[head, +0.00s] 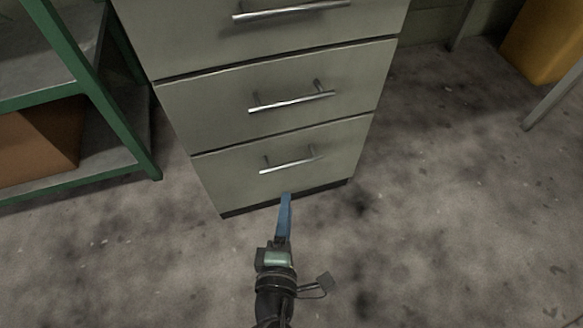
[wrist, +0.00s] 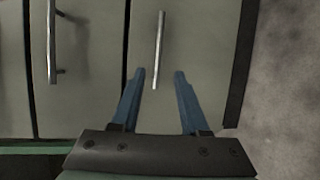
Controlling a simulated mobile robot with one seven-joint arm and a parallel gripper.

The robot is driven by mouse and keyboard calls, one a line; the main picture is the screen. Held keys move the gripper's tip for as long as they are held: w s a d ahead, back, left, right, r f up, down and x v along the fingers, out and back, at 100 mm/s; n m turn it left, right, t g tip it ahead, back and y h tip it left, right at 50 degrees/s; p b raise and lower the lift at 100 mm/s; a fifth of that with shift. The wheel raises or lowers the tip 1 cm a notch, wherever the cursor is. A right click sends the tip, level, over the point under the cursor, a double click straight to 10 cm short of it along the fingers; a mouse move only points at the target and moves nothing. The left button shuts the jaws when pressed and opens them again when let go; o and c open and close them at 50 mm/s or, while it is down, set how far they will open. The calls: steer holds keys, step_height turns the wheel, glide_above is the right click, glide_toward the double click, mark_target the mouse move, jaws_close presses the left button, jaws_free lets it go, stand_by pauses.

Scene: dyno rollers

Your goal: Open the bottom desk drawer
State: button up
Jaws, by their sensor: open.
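The grey-green desk cabinet shows several drawers in the head view. The bottom drawer (head: 325,145) is flush with the cabinet front and has a thin silver bar handle (head: 287,166). My gripper (head: 286,200) is low in front of this drawer, just below the handle in the picture. In the wrist view, my gripper (wrist: 158,73) is open, with two blue fingers apart. The bottom drawer's handle (wrist: 159,50) runs between the fingertips, its near end reaching into the gap. The fingers do not visibly touch it.
The middle drawer handle (head: 291,101) sits above, also at left in the wrist view (wrist: 52,40). A green metal shelf (head: 120,130) holding a brown box (head: 40,143) stands left. A yellow object (head: 545,40) is at back right. The concrete floor (head: 440,220) is clear in front and right.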

mark_target(292, 164)
steer(key=b+x, duration=0.1)
steer(key=x, duration=1.1)
steer(key=shift+w, duration=0.4)
steer(key=shift+c, duration=0.2)
jaws_close()
stand_by(0.7)
